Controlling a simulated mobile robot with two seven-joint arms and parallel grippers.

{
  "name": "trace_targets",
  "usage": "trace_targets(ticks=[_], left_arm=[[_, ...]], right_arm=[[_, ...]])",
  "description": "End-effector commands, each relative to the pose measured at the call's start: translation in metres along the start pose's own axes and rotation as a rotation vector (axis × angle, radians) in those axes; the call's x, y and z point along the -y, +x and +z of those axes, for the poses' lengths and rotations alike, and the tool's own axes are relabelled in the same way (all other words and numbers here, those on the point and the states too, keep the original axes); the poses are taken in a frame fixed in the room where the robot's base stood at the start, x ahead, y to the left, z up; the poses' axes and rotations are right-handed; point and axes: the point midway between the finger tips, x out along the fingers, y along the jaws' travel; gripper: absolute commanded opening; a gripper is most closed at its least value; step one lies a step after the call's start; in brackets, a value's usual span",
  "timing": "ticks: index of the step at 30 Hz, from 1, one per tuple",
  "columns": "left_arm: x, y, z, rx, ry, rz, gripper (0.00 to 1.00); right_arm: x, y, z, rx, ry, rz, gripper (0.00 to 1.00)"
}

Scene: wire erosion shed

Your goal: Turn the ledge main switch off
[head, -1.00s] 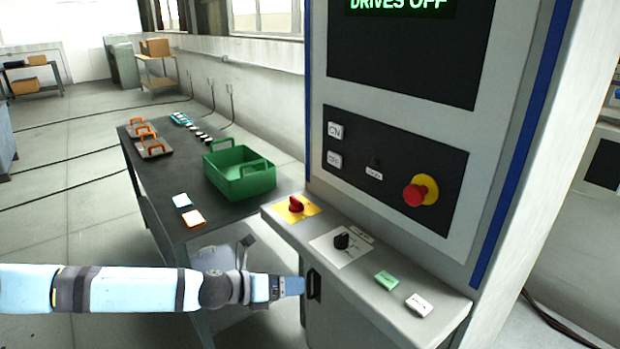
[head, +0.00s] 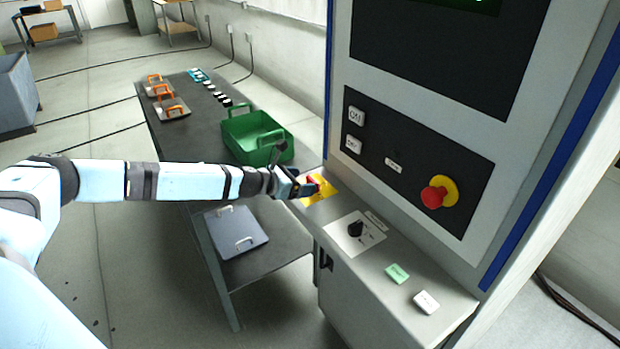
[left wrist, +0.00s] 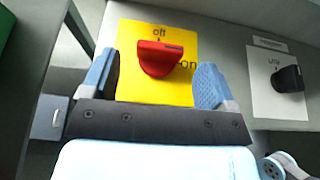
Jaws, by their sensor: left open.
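The main switch is a red rotary knob (left wrist: 160,58) on a yellow plate (left wrist: 155,90) marked "off" above and "on" at the right. In the left wrist view its grip bar lies roughly crosswise, toward the "on" mark. My left gripper (left wrist: 160,85) is open, with one blue finger on each side of the knob and visible gaps between. In the head view the left gripper (head: 303,187) reaches the ledge (head: 395,262) at its far left end and partly hides the knob and the yellow plate (head: 322,190). My right gripper is not in view.
A red emergency stop (head: 436,196) is on the panel above. A green crate (head: 262,150) stands on the dark table behind my arm.

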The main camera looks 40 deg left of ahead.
Motion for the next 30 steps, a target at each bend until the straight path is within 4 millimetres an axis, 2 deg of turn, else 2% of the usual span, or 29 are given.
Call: trace_targets(ticks=[3, 6, 18, 24, 25, 30], left_arm=[[0.0, 0.019, 0.001, 0.001, -0.001, 0.0, 0.81], [0.001, 0.029, 0.001, 0.001, 0.0, -0.001, 0.81], [0.001, 0.036, 0.0, 0.0, 0.0, -0.001, 0.81], [0.001, 0.036, 0.0, 0.0, 0.0, -0.001, 0.35], [0.001, 0.036, 0.0, 0.0, 0.0, -0.001, 0.31], [0.001, 0.036, 0.0, 0.0, -0.002, 0.003, 0.32]], right_arm=[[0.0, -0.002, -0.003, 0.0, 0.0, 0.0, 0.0], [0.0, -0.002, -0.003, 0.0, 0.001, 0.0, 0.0], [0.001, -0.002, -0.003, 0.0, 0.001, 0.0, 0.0], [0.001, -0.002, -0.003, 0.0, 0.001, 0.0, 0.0], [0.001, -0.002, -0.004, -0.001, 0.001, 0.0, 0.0], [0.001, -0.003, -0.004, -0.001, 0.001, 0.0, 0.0]])
